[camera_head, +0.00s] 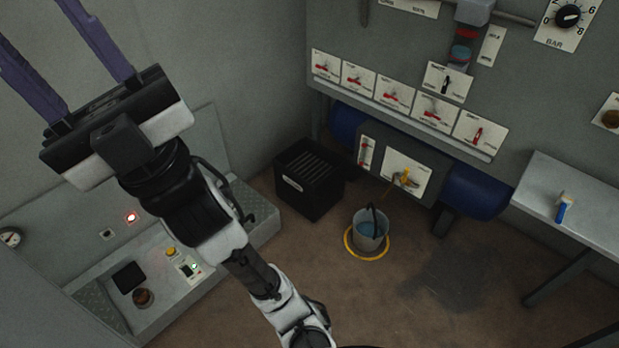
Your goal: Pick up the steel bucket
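The steel bucket (369,232) is small and grey. It stands upright on the floor inside a yellow ring (353,250), at the centre right of the head view. Its dark handle (374,219) stands up over the rim, and something bluish shows inside. My gripper (36,24) is at the upper left, far from the bucket and raised in front of the grey wall. Its two purple fingers point up and left with a wide gap between them. Nothing shows between them, though their tips run to the picture's edge.
A black crate (309,180) stands left of the bucket. A yellow-handled valve (405,180) and blue tank (474,192) are behind it. A control console (210,268) is at lower left. Floor in front is clear.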

